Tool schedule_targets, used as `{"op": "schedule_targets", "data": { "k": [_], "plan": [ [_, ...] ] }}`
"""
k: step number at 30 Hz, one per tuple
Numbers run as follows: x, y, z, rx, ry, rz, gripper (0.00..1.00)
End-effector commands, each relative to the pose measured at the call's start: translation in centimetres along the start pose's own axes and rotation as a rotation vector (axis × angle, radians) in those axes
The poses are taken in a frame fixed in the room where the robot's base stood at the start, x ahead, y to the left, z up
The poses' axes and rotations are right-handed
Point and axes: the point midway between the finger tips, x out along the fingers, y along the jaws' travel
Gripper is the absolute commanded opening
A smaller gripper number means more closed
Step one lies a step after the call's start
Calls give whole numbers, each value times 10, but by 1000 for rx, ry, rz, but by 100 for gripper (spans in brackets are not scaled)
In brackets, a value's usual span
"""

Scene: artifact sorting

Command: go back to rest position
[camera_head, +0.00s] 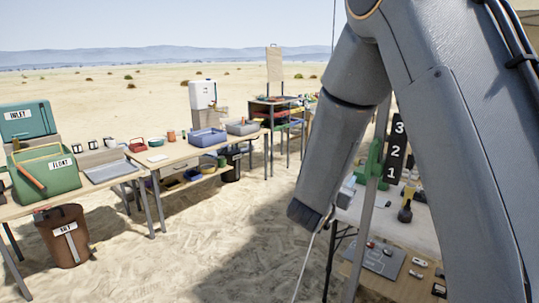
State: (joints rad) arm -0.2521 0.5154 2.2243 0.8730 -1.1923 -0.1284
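My grey arm fills the right side of the head view, its large links bent over the right-hand table. One link slopes down and left to a dark end above the sand, beside the table. I see no gripper fingers, so I cannot tell whether anything is held. The arm hides part of the right-hand table (412,237).
A long table line stands at left, with a green box labelled FLOAT (44,173), a teal box labelled INLET (27,120) and blue trays (207,137). A brown bin (65,237) stands on the sand. A number board (396,148) rises at right. Open sand lies between the tables.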

Motion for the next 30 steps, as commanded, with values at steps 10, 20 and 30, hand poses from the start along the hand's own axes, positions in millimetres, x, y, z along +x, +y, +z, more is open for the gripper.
{"op": "schedule_targets", "data": {
  "k": [10, 20, 30],
  "plan": [
    [-8, -8, 52, -30, -257, -134, 45],
    [-83, 24, 147, -193, -762, -312, 45],
    [-204, 136, 206, -484, -1279, -324, 45]
  ]
}}
